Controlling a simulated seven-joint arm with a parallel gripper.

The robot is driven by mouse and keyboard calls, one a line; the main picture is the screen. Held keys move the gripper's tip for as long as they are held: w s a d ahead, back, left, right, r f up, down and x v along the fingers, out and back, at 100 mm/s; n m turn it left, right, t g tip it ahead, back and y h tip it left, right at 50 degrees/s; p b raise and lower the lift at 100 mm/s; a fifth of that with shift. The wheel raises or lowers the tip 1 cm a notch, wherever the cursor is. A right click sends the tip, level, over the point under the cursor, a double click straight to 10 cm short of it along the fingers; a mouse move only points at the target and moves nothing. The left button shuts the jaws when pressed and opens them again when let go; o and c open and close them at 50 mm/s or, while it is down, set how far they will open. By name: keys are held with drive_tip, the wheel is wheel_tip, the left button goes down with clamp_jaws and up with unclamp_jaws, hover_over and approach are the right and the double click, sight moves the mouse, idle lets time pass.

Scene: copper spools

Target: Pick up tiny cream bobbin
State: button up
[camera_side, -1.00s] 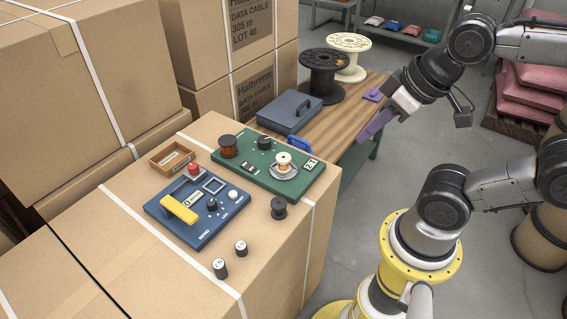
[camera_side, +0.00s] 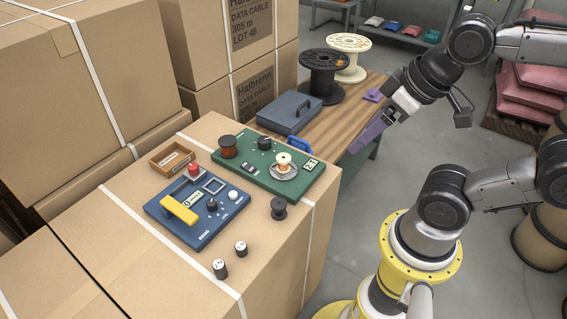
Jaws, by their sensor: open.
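A tiny cream bobbin (camera_side: 283,161) with a copper-coloured winding stands upright on a round silver dish (camera_side: 284,174) at the right of the green board (camera_side: 254,170). My gripper (camera_side: 367,125) has purple fingers and is open and empty. It hangs to the right of the bobbin and well apart from it, by the right edge of the wooden bench.
The green board also carries a copper spool (camera_side: 228,146) and a black knob (camera_side: 264,143). A blue panel (camera_side: 199,215) with a yellow handle lies at front left. A small black spool (camera_side: 279,208) stands in front. A blue-grey case (camera_side: 290,112) and large reels stand behind.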

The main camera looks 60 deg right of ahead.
idle(0.3)
drive_tip(key=m+g+h, duration=0.3)
drive_tip(key=m+h, duration=0.1)
drive_tip(key=m, duration=0.9)
hover_over(283, 158)
drive_tip(key=s+a, duration=0.2)
drive_tip(key=a, duration=0.2)
wheel_tip(283, 158, down, 7)
drive_tip(key=shift+g, duration=0.3)
drive_tip(key=x, duration=0.3)
drive_tip(key=a+x, duration=0.1)
drive_tip(key=x, duration=0.3)
drive_tip(key=a+x, duration=0.1)
drive_tip(key=x, duration=0.3)
drive_tip(key=shift+s+d+f, duration=0.1)
drive_tip(key=shift+s+f, duration=0.05)
drive_tip(key=shift+f, duration=0.45)
drive_tip(key=shift+s+x, duration=0.15)
drive_tip(key=shift+x, duration=1.3)
drive_tip(key=shift+s+x, duration=0.15)
drive_tip(key=shift+x, duration=1.3)
drive_tip(key=shift+d, duration=0.2)
